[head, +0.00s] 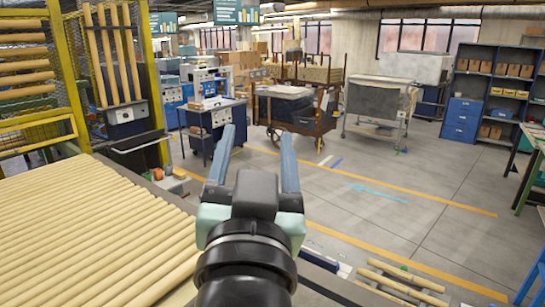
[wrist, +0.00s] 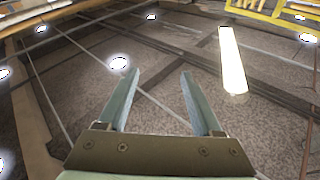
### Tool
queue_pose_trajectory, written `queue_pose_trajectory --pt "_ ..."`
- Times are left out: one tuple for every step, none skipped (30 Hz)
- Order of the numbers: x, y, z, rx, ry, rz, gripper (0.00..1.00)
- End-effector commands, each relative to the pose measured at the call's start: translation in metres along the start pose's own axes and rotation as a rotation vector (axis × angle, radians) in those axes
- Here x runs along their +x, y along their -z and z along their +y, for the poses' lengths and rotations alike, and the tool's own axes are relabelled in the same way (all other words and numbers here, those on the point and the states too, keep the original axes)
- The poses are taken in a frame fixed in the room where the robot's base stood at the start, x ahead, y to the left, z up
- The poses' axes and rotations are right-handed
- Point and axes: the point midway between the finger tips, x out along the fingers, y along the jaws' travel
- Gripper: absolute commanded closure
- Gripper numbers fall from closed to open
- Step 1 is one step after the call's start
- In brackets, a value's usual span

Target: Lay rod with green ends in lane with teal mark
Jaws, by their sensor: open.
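My gripper (head: 257,132) is raised in the middle of the head view with its two blue-grey fingers apart and nothing between them. In the wrist view the open fingers (wrist: 161,73) point toward the ceiling. Several plain wooden rods (head: 405,283) lie at the bottom right in the head view, to the right of my gripper and partly cut off by the picture edge. A small green spot shows near them, but I cannot tell whether it is a rod end. I cannot make out a lane with a teal mark.
A broad bed of pale rods (head: 90,235) fills the lower left. A yellow-framed rack (head: 75,60) stands behind it. A cart (head: 295,115) and blue shelves (head: 500,75) stand farther back. The grey floor (head: 440,235) at right is mostly clear.

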Motion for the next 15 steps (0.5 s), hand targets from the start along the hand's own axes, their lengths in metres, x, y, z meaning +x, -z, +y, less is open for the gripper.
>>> queue_pose_trajectory --pt "-0.007 0.045 -0.001 -0.036 0.018 0.135 0.33" --pt "-0.012 0.067 -0.002 -0.059 0.025 0.204 0.33" --pt "-0.02 0.092 -0.004 -0.085 0.033 0.287 0.33" --pt "-0.026 0.108 -0.005 -0.103 0.037 0.34 0.33" --pt "-0.032 0.122 -0.006 -0.118 0.039 0.387 0.33" --pt "-0.039 0.137 -0.007 -0.136 0.041 0.44 0.33" --pt "-0.043 0.146 -0.008 -0.147 0.042 0.472 0.33" --pt "-0.047 0.152 -0.008 -0.155 0.043 0.496 0.33" --pt "-0.051 0.159 -0.009 -0.162 0.044 0.521 0.33" --pt "-0.053 0.162 -0.009 -0.167 0.044 0.533 0.33" --pt "-0.054 0.164 -0.009 -0.17 0.044 0.541 0.33" --pt "-0.055 0.166 -0.009 -0.172 0.044 0.546 0.33" --pt "-0.055 0.166 -0.009 -0.172 0.044 0.547 0.33" --pt "-0.055 0.166 -0.009 -0.172 0.044 0.546 0.33" --pt "-0.055 0.165 -0.009 -0.171 0.044 0.545 0.33"
